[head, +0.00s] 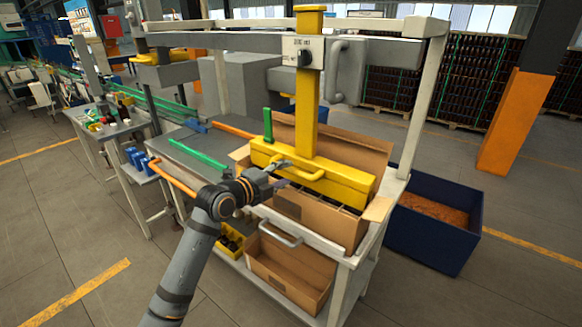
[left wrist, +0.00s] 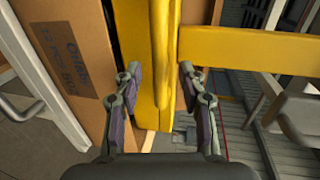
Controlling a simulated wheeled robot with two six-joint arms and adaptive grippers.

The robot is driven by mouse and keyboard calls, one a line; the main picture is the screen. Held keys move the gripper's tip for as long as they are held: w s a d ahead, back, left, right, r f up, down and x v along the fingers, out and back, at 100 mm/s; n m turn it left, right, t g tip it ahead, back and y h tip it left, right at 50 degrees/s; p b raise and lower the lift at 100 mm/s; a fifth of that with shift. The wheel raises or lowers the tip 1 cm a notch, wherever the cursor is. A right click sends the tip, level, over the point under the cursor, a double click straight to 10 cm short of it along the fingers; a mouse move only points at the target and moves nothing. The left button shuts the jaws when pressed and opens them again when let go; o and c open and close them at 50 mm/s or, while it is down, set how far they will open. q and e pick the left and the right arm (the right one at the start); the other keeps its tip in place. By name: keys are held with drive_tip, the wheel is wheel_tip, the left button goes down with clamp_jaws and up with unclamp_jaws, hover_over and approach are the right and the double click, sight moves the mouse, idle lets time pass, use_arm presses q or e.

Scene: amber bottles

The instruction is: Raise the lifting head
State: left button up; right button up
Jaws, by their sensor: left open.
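The yellow lifting head (head: 345,187) sits low, its wide block down in the open top of a cardboard box (head: 330,226). A yellow column (head: 306,105) rises from it through the frame's top beam. A yellow bar handle (head: 300,172) is on the block's front. My left gripper (head: 281,174) is at the handle's left end. In the left wrist view the open fingers (left wrist: 160,72) stand on either side of the yellow handle (left wrist: 163,45), with gaps beside it. The lifting head (left wrist: 230,45) also shows there. My right gripper is not in view.
A white frame (head: 423,95) stands around the station. An empty-looking carton (head: 290,265) is on the shelf below. A dark blue bin (head: 435,230) stands on the floor at right. A grey side table (head: 205,150) holds a green bar (head: 198,153).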

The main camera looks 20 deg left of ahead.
sight(289, 172)
use_arm(q)
drive_tip(key=p+x, duration=0.1)
drive_tip(key=x, duration=0.3)
clamp_jaws()
idle(0.4)
